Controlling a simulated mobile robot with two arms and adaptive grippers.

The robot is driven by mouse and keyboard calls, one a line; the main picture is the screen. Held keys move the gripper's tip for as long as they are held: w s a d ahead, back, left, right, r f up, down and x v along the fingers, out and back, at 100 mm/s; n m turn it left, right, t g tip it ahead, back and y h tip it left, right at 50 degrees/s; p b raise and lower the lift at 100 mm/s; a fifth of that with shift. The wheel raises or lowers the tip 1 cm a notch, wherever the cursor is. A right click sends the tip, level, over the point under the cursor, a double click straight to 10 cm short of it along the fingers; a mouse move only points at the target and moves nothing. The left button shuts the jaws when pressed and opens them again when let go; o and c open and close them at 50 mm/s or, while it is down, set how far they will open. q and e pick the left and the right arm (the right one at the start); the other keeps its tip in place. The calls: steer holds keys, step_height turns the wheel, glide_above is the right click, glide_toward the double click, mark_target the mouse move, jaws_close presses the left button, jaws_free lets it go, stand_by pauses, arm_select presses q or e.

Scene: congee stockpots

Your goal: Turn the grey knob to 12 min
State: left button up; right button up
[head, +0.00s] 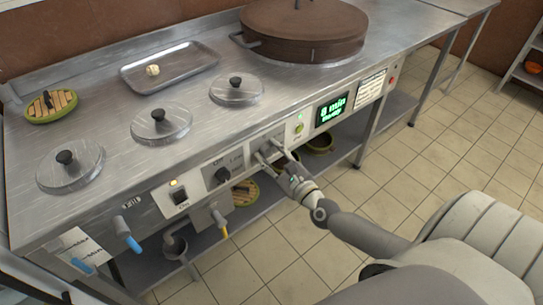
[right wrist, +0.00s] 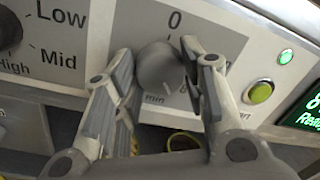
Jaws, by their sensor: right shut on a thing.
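In the head view my right gripper (head: 270,158) reaches the panel from the lower right and mostly covers the knob. The green display (head: 331,110) reads what looks like 8 min, with "Ready" below. My left gripper is not in view.
A black knob (head: 222,174) with Low, Mid and High marks is left of the dial. A green button (right wrist: 261,92) is to its right. Lidded pots (head: 162,123), a tray (head: 170,68) and a large brown lid (head: 303,30) are on the counter. Taps stick out at left.

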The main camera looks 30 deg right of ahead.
steer(key=m+b, duration=0.1)
steer(key=m, duration=0.3)
steer(key=shift+f+m, duration=0.1)
steer(key=shift+m, duration=1)
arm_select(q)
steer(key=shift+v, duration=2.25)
arm_select(e)
steer(key=shift+m+g, duration=0.3)
steer(key=shift+m, duration=0.7)
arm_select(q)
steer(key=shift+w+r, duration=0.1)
arm_select(e)
steer(key=shift+a, duration=0.1)
steer(key=o, duration=1)
steer(key=s, duration=1.2)
